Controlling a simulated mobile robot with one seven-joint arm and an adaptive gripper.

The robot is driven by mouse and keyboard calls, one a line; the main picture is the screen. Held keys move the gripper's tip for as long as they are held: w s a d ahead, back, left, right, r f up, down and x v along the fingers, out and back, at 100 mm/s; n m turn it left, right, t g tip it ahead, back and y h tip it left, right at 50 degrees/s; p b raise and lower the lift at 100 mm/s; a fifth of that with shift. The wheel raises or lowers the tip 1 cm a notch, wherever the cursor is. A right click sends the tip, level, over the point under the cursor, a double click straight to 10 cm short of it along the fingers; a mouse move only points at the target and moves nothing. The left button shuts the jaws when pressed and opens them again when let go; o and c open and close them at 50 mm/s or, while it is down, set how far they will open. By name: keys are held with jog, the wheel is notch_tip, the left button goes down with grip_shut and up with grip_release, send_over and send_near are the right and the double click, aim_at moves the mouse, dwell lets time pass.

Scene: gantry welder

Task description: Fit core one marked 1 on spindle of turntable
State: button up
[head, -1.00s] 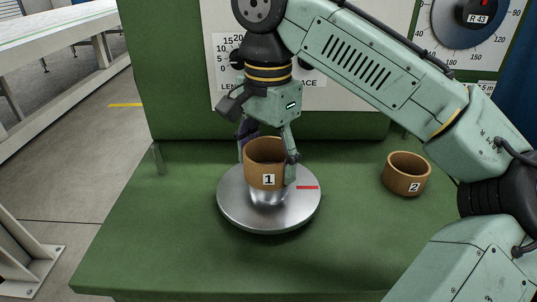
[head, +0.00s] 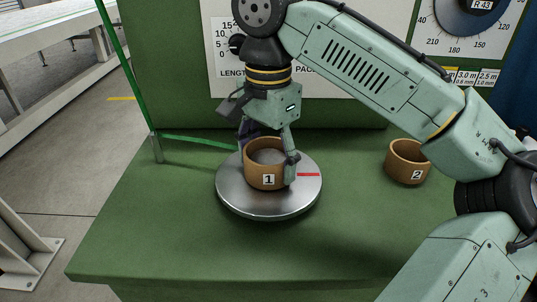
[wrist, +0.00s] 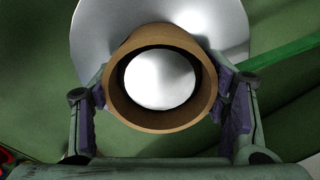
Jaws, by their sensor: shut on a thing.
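Core one (head: 265,181), a brown ring with a white label marked 1, is upright around the spindle (head: 267,156) of the turntable (head: 233,196). Its lower edge appears down at the silver disc; I cannot tell whether it touches. My gripper (head: 267,160) points down and is shut on the outside of core one, one finger on each side. In the wrist view, the bright round spindle top (wrist: 160,80) shows inside the ring of core one (wrist: 162,123), with a dark gap around it. The left finger is partly hidden behind the core in the head view.
Core two (head: 407,172), marked 2, stands on the green bench (head: 170,220) to the right. A thin green strip (head: 200,142) runs from a small post (head: 156,148) at the left toward the turntable. A panel with scales stands behind. The bench front is clear.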

jog(key=o, duration=1.2)
jog(key=shift+f, duration=0.1)
